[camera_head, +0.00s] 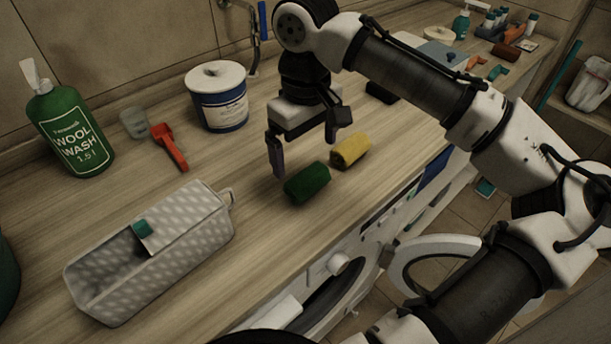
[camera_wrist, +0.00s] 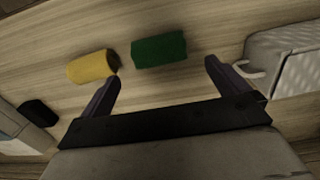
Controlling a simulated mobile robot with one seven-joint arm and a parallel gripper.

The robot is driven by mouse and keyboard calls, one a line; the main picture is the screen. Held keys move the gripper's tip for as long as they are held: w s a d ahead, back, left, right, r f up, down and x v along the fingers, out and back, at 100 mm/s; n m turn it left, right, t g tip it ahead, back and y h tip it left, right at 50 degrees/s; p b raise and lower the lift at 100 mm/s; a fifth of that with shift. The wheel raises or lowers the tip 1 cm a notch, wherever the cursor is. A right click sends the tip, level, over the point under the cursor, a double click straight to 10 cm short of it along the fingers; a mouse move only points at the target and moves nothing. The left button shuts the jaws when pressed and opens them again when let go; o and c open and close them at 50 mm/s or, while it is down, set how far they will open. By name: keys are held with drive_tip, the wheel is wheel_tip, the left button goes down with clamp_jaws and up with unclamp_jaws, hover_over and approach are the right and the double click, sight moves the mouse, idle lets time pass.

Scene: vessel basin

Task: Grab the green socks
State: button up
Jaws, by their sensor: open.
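The green socks (camera_head: 307,182) are a rolled dark green bundle lying on the wooden counter near its front edge. In the wrist view the green socks (camera_wrist: 158,50) lie ahead of the fingertips, roughly between their lines. My gripper (camera_head: 306,158) is open and empty, just above the counter behind the green roll. The wrist view shows both fingers of my gripper (camera_wrist: 162,72) spread apart, with nothing between them. A yellow rolled bundle (camera_head: 351,151) lies close to the right of the green one; it also shows in the wrist view (camera_wrist: 92,67).
A grey patterned basket (camera_head: 190,240) stands at the front left. A black roll (camera_head: 382,92) lies farther right. An open washer door (camera_head: 450,265) is below.

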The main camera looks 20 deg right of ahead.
sight(306, 172)
drive_tip(key=shift+f+p, duration=0.65)
drive_tip(key=shift+f, duration=3.25)
drive_tip(key=c, duration=1)
